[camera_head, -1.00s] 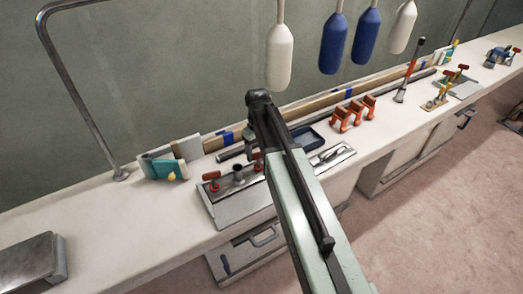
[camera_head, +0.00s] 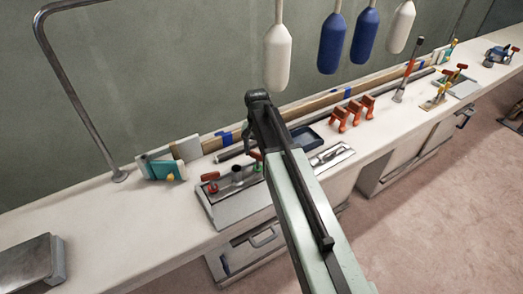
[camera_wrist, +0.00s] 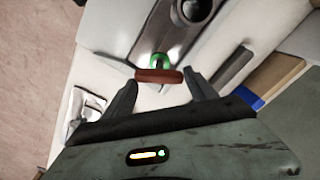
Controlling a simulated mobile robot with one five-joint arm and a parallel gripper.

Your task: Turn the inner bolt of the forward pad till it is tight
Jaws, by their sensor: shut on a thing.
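The pad is a grey metal plate (camera_head: 232,210) on the bench, with a round grey post (camera_head: 238,174) in its middle and a red-handled bolt (camera_head: 211,178) at its left. Another bolt at the plate's right end has a red cross handle (camera_wrist: 158,76) and a green collar (camera_wrist: 159,60); the green also shows in the head view (camera_head: 259,167). In the head view my arm hides part of the plate's right side, and the fingers are hard to make out.
A blue tray (camera_head: 307,138), a plate with a chrome cleat (camera_head: 331,156) and orange clamps (camera_head: 350,114) stand to the right. A teal block (camera_head: 160,169) is at the left. White and blue fenders (camera_head: 334,42) hang above.

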